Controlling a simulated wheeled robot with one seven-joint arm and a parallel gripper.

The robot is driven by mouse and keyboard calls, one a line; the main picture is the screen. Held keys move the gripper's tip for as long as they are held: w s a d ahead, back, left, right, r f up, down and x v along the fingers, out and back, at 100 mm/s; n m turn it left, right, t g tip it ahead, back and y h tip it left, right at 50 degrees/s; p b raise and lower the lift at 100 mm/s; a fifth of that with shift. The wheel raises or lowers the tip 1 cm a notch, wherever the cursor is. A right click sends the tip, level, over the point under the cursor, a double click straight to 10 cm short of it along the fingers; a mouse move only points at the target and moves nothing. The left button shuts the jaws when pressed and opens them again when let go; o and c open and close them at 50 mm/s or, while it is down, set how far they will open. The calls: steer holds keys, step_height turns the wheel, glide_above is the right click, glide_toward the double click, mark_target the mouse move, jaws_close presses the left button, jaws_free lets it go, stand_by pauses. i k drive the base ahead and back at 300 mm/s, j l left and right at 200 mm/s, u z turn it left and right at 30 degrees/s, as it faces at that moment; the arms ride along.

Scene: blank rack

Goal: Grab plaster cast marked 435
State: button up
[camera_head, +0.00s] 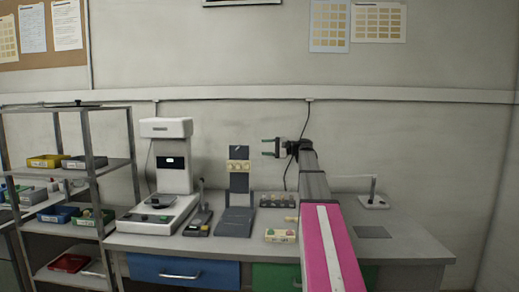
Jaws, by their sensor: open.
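My gripper (266,147) is raised above the bench in front of the back wall, with its fingers pointing left. It is open, and nothing shows between the fingers. Several small cream pieces, perhaps plaster casts, sit in a yellowish holder (238,166) on a dark upright stand (238,205), left of and lower than my gripper. A dark rack (278,200) with several small pale pieces stands on the bench below the gripper. A small cream box (280,235) with coloured marks lies in front of it. No number 435 is legible on anything.
A white machine (168,165) with a small display stands left on the grey bench (410,247). A dark device (198,222) sits beside it. A metal shelf (85,165) with coloured bins is at far left. A white lamp-like stand (374,200) is at right. The bench's right end is mostly clear.

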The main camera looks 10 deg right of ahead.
mark_target(280, 236)
steer(key=k+j, duration=0.1)
steer(key=k, duration=0.4)
steer(key=k+j, duration=0.1)
steer(key=k, duration=0.4)
